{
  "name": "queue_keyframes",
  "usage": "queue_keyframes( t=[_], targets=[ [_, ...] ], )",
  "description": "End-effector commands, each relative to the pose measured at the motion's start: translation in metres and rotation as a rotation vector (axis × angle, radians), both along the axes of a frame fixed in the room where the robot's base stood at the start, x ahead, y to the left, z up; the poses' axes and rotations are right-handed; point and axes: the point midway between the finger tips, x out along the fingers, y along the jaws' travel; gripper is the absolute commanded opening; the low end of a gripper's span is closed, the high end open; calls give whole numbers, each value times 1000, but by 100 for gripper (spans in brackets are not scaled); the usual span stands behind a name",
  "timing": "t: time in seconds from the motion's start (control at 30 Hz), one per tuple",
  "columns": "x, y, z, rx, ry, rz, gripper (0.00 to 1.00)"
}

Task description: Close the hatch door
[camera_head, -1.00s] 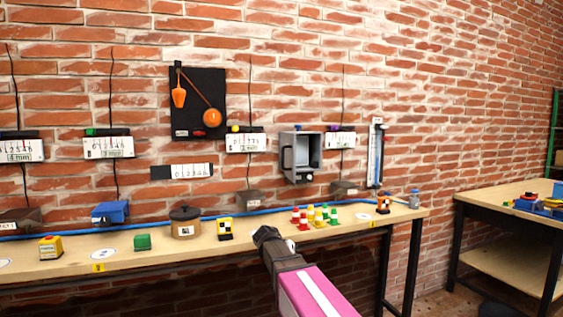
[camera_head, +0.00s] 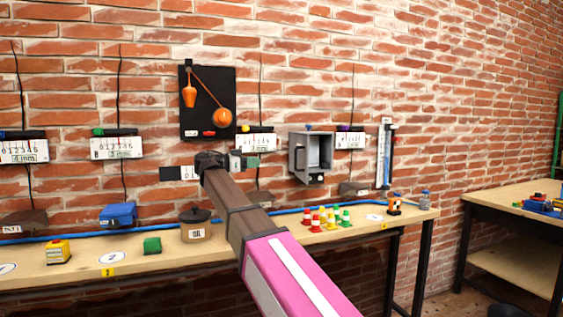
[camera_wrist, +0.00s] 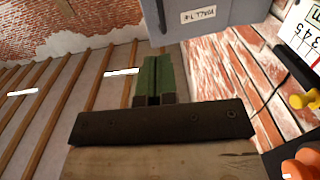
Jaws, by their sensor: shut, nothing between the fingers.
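The hatch is a small grey box (camera_head: 320,150) on the brick wall, right of the black panel. Its door (camera_head: 300,158) stands open, swung out on the left side, and the inside of the box shows. My gripper (camera_head: 252,161) is in front of the wall, left of the door and apart from it. In the wrist view its green fingers (camera_wrist: 153,72) are closed together and hold nothing. A grey part of the hatch with a white label (camera_wrist: 205,14) shows at the top of that view, beyond the fingertips; I cannot tell whether it is door or box.
A wooden bench (camera_head: 130,268) runs below, with a brown pot (camera_head: 196,230), a green block (camera_head: 152,246) and several small coloured cones (camera_head: 325,217). A black panel with orange tools (camera_head: 207,102), number gauges (camera_head: 117,148) and a blue tube gauge (camera_head: 384,155) hang on the wall.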

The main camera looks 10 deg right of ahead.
Motion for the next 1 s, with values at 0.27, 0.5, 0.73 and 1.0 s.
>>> queue_keyframes(
  t=[0.27,0.5,0.73,1.0],
  targets=[
    [5,-24,4,-3,-14,-6,0],
    [17,-67,3,-3,-12,-5,0],
    [29,-105,2,-3,-12,-4,0],
    [36,-130,1,-3,-11,-2,0]
  ],
)
